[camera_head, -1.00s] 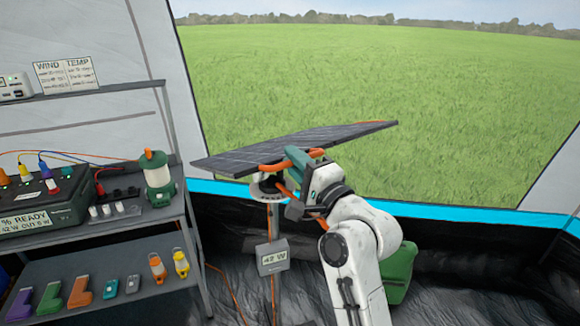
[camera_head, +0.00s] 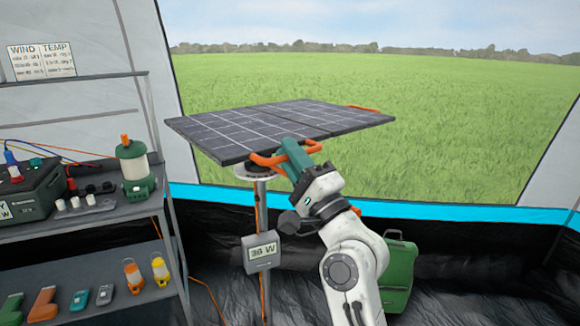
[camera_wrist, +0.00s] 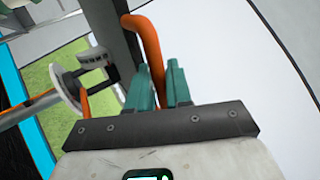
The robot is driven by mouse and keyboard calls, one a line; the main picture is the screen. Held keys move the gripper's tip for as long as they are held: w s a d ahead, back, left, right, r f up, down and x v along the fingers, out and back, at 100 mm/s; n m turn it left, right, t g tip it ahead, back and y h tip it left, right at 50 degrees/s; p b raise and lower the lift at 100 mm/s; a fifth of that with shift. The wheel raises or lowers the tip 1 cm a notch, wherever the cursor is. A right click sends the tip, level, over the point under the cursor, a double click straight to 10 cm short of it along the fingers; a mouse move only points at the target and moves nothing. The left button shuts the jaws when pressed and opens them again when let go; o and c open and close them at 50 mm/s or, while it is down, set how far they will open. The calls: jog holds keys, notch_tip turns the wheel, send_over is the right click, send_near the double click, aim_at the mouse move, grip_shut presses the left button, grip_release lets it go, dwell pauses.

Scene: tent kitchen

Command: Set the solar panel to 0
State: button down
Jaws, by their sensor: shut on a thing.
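The dark solar panel (camera_head: 275,128) sits on top of a thin pole in the middle of the head view. Its face shows more from above and it is tilted slightly. An orange handle (camera_head: 268,160) runs along its near edge. My gripper (camera_head: 290,156) is shut on this handle. In the wrist view the orange handle (camera_wrist: 150,50) passes between my green fingers (camera_wrist: 160,85). A grey meter (camera_head: 262,251) on the pole reads 36 W. The round mount (camera_head: 255,172) under the panel is partly hidden by the panel and handle.
A shelf rack (camera_head: 80,235) at the left holds a green power box (camera_head: 30,190), a lantern (camera_head: 136,170) and small tools. A green container (camera_head: 398,272) stands behind my arm. An orange cable (camera_head: 208,290) runs down near the pole.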

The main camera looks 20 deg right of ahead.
jog(key=shift+f+b, duration=0.55)
jog(key=shift+f, duration=0.05)
jog(key=c, duration=1.2)
grip_release()
jog(key=shift+c, duration=0.2)
jog(key=shift+r, duration=0.1)
jog(key=shift+s, duration=0.15)
jog(key=b+v, duration=0.1)
jog(key=v, duration=0.9)
jog(key=shift+f+b, duration=0.3)
jog(key=shift+f, duration=0.1)
jog(key=shift+s+d, duration=0.1)
